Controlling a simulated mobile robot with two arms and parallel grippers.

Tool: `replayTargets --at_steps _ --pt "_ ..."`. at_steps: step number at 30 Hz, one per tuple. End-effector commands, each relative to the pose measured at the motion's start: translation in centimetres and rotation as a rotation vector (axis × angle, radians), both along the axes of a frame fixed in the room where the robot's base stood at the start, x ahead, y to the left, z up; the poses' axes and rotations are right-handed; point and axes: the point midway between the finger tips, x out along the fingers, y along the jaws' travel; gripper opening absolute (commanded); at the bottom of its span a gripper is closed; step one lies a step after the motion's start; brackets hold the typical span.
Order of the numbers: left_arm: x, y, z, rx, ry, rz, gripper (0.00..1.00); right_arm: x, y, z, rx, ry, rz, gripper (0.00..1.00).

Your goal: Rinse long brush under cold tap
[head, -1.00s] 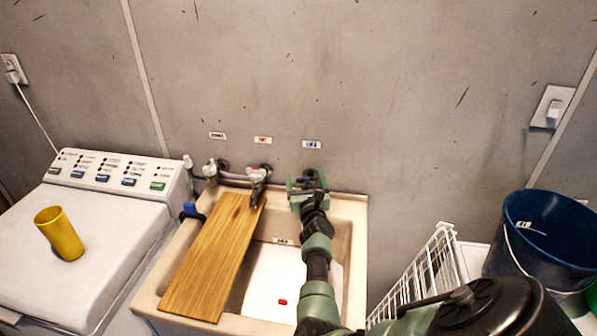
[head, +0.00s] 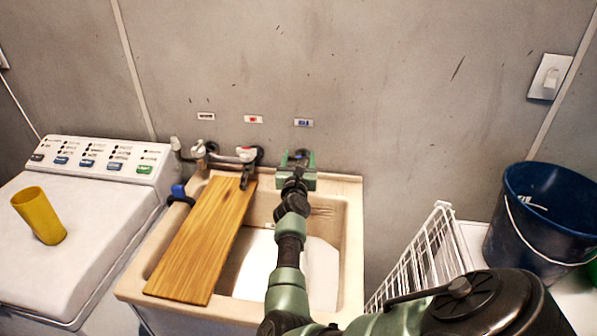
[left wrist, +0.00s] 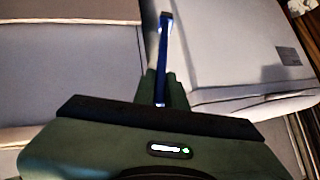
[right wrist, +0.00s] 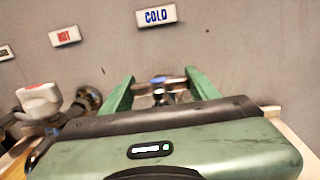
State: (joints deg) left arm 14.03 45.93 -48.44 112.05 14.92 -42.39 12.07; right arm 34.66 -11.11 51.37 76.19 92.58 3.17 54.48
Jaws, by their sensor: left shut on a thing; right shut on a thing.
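My right gripper (head: 296,170) is at the cold tap below the blue-marked label on the wall. In the right wrist view, the cold tap's blue-topped handle (right wrist: 158,80) sits between the fingers, which are shut on it. The brush's bristles cannot be made out. The beige sink (head: 350,240) is below the taps; my right arm hides part of its basin. No water stream can be made out.
A wooden board (head: 205,240) lies across the sink's left side. The hot tap (head: 247,158) is left of the cold one. A washer (head: 85,220) with a yellow cup (head: 38,215) stands left. A white wire rack (head: 430,255) and blue bucket (head: 540,225) stand right.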

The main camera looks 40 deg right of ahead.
Motion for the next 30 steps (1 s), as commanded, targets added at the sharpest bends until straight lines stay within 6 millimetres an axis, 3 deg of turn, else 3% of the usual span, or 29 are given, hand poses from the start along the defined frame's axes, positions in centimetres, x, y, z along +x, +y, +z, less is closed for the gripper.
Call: replayTargets --at_steps 1,6,18,19,21,30 --pt "0.0 0.0 -1.9 -0.001 -0.001 0.0 0.0 0.2 0.1 -0.7 -0.002 -0.005 -0.021 0.2" --pt "0.0 0.0 -3.5 -0.001 -0.001 0.0 0.0 0.0 0.0 -0.2 -0.004 -0.004 -0.077 0.2" --pt "0.0 0.0 -3.5 -0.001 -0.001 0.0 0.0 -0.1 0.0 0.3 -0.001 -0.002 -0.093 0.2" --pt "0.0 0.0 -3.5 -0.001 -0.001 0.0 0.0 -0.1 0.0 0.3 -0.001 -0.002 -0.093 0.66" --pt "0.0 0.0 -3.5 -0.001 -0.001 0.0 0.0 -0.1 -0.1 0.2 -0.001 -0.002 -0.093 0.82" --pt "0.0 0.0 -3.5 -0.001 -0.001 0.0 0.0 -0.1 0.0 0.1 -0.001 -0.001 -0.093 0.82"
